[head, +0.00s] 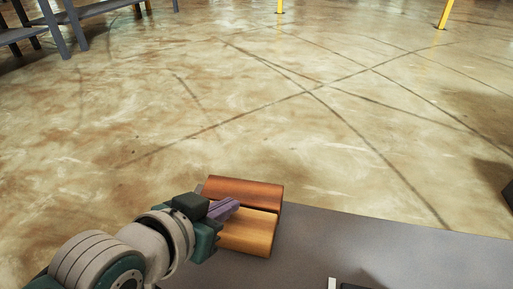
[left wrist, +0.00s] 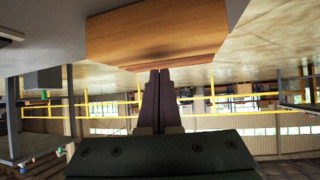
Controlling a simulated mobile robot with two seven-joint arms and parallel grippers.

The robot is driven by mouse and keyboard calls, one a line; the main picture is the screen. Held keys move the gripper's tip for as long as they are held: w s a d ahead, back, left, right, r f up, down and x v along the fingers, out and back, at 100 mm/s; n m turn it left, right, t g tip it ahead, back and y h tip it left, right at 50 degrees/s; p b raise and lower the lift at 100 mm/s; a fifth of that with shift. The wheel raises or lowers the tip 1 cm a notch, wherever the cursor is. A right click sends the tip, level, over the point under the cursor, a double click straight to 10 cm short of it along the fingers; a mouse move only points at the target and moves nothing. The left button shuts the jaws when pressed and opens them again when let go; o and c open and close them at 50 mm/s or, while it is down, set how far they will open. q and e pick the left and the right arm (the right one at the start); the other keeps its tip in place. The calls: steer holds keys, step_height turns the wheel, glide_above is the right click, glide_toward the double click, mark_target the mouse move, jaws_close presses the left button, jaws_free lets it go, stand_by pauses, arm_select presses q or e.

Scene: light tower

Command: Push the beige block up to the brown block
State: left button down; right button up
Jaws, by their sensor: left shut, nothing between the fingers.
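The brown block (head: 243,192) is reddish and lies at the far left corner of the grey table. The beige block (head: 248,232), a light orange wood tone, lies just on its near side. Their long sides are parallel and look touching or almost so; a thin dark line runs between them. My left gripper (head: 229,209) is shut and empty, its purple fingertips over the left part of the blocks. In the left wrist view, the shut fingers (left wrist: 158,78) point at a wooden block (left wrist: 155,32), probably the beige one; contact cannot be told.
The grey table top (head: 370,245) is bare to the right of the blocks. A small white and black item (head: 332,283) shows at the bottom edge. Beyond the table is open floor, with a grey rack (head: 62,25) and yellow posts (head: 444,14) far off.

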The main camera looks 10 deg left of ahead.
arm_select(q)
steer(key=shift+f, duration=0.55)
steer(key=shift+s+a+f, duration=0.15)
steer(key=shift+s+f, duration=0.15)
arm_select(e)
steer(key=shift+a+f, duration=0.1)
steer(key=shift+f, duration=0.45)
